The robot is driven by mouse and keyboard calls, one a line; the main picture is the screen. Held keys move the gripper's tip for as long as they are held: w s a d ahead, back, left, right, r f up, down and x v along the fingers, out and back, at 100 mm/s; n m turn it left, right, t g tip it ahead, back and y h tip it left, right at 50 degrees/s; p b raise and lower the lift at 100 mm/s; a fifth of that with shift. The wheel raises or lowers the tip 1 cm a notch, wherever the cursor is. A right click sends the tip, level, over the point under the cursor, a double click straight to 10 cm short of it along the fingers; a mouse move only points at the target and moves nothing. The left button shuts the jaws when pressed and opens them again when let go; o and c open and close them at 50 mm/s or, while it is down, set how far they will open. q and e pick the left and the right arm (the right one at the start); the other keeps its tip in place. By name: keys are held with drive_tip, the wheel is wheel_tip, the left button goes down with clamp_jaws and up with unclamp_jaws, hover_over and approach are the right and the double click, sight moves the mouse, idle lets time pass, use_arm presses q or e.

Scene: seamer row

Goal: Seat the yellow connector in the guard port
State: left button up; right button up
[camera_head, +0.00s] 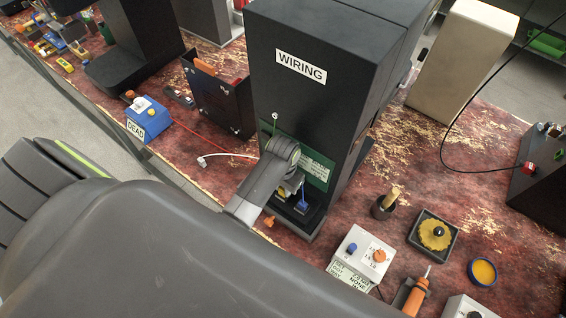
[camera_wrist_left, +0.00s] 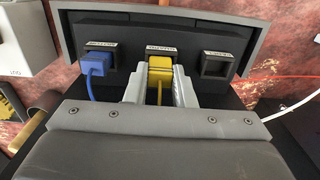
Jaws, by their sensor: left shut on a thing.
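The yellow connector (camera_wrist_left: 160,68) sits between the two grey fingers of my left gripper (camera_wrist_left: 161,88), which is shut on it. Its front is at the middle port of the dark panel (camera_wrist_left: 122,54), under a small label too blurred to read. I cannot tell how deep it sits. A yellow cable runs back from it between the fingers. A blue connector (camera_wrist_left: 96,66) is in the port to the left; the port to the right (camera_wrist_left: 214,65) is empty. In the head view my left gripper (camera_head: 286,186) is low at the front of the black WIRING cabinet (camera_head: 300,105). My right gripper is out of view.
A white plug (camera_head: 202,160) on a white cable lies left of the cabinet. A blue DEAD box (camera_head: 149,118) stands farther left. To the right are a white control box (camera_head: 361,255), a dark cup (camera_head: 382,207) and a tray (camera_head: 450,255) with a yellow disc.

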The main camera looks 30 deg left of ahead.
use_arm(q)
drive_tip(key=shift+f, duration=0.65)
drive_tip(key=o, duration=0.9)
drive_tip(key=shift+o, duration=0.2)
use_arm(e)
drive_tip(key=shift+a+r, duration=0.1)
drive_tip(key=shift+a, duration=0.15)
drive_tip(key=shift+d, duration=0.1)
